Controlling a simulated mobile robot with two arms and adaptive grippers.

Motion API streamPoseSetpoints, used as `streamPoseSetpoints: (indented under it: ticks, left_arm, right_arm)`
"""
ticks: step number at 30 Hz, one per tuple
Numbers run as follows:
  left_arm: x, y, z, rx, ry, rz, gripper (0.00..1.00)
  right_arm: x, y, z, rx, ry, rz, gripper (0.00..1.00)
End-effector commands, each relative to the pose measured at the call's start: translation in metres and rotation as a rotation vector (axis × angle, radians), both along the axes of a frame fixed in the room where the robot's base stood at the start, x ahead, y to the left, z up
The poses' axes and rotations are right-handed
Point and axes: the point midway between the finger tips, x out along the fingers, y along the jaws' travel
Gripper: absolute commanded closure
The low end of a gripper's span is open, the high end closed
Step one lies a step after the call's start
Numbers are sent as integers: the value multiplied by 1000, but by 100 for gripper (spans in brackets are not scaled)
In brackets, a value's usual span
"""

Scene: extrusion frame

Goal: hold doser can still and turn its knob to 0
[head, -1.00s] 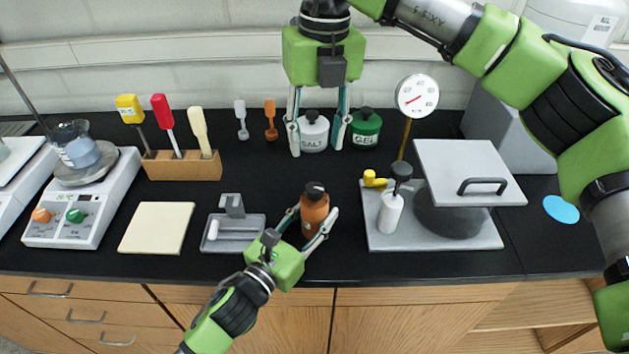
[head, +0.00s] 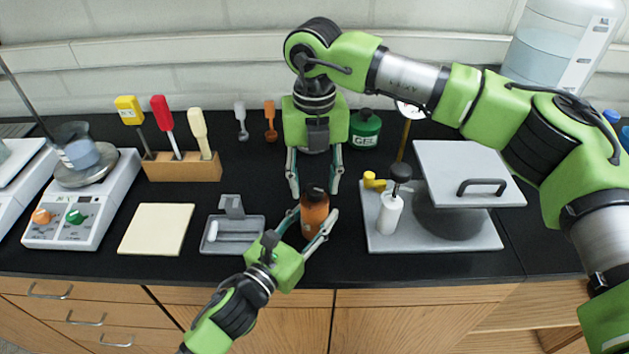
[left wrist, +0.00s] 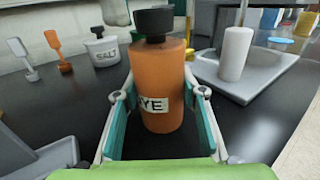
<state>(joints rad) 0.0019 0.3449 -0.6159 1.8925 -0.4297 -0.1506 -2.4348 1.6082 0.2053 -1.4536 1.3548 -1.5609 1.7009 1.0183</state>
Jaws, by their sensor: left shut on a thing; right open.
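The doser can is an orange bottle (head: 314,217) with a dark knob (head: 314,192) on top, upright on the black bench in the middle of the head view. In the left wrist view, the can (left wrist: 157,80) shows a label reading "YE", partly cut off, and its black knob (left wrist: 154,22). My left gripper (head: 316,215) is shut on the can's body, one finger on each side. The knob's setting cannot be read.
A grey tray (head: 255,243) stands left of the can. A green GEL jar (head: 364,130) is behind; the salt jar (left wrist: 102,52) shows in the left wrist view.

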Motion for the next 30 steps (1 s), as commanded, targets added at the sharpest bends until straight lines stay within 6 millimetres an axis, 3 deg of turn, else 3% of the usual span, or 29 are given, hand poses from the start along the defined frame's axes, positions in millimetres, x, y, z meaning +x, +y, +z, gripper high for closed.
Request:
streamPoseSetpoints:
  ticks: [9, 10, 14, 15, 30]
  left_arm:
    - [0, 0, 0, 0, 0, 0, 87]
    - [0, 0, 0, 0, 0, 0, 87]
    - [0, 0, 0, 0, 0, 0, 87]
    - [0, 0, 0, 0, 0, 0, 87]
    - [0, 0, 0, 0, 0, 0, 87]
  right_arm:
    - [0, 0, -4, 0, -1, 0, 59]
    - [0, 0, -4, 0, -1, 0, 62]
    - [0, 0, -4, 0, 0, 0, 96]
    - [0, 0, -4, 0, 0, 0, 98]
    - [0, 0, -3, -1, -1, 106, 98]
